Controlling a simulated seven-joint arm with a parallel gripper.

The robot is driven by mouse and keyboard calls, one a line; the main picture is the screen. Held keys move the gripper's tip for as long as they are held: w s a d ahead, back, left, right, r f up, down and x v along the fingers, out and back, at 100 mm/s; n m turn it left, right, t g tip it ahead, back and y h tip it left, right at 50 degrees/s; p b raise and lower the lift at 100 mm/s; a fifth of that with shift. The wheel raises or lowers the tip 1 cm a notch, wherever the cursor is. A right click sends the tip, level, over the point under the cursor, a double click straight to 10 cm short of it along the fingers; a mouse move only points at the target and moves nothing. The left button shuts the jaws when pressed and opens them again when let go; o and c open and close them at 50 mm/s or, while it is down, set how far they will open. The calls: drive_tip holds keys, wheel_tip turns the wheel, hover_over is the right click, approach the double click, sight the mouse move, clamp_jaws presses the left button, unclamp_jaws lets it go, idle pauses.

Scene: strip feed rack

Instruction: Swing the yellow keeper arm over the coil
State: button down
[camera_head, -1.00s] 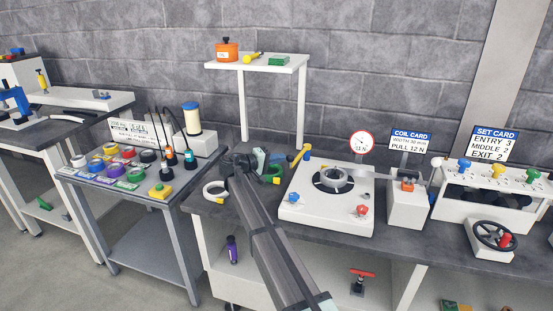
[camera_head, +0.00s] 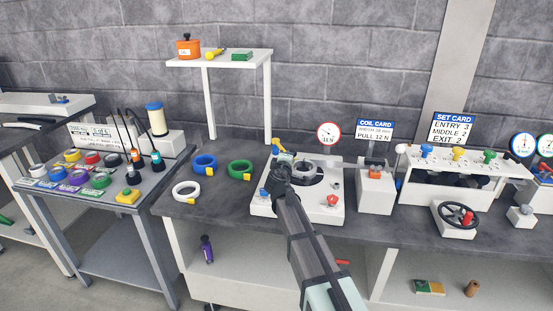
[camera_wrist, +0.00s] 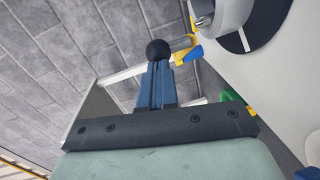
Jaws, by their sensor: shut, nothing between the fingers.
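The yellow keeper arm (camera_head: 285,157) stands at the back left of the white coil unit (camera_head: 257,207), with blue at its post, partly hidden by my gripper. In the wrist view the keeper arm (camera_wrist: 185,44) shows yellow and blue close beside my fingertips; contact cannot be told. The pale coil (camera_head: 308,171) sits on a black disc; its edge shows at the top of the wrist view (camera_wrist: 232,14). My gripper (camera_head: 277,170) is shut and empty over the unit's left side. A black ball (camera_wrist: 158,48) shows at its fingertips.
White (camera_head: 186,191), blue (camera_head: 205,164) and green (camera_head: 239,169) rings lie on the bench to the left. A red knob (camera_head: 333,200) is at the unit's front right. The coil card stand (camera_head: 375,190) is to the right, and a shelf (camera_head: 220,60) stands behind.

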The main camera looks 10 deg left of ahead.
drive_tip(key=shift+w+d, duration=0.5)
drive_tip(key=shift+d, duration=0.3)
drive_tip(key=shift+w+d, duration=0.45)
drive_tip(key=shift+d, duration=0.35)
drive_tip(key=shift+w+d, duration=0.5)
drive_tip(key=shift+d, duration=0.3)
drive_tip(key=shift+s+a+r, duration=0.1)
drive_tip(key=shift+s+a, duration=0.1)
drive_tip(key=shift+s, duration=0.25)
drive_tip(key=s+r, duration=0.2)
drive_tip(key=s, duration=1)
drive_tip(key=shift+d, duration=0.15)
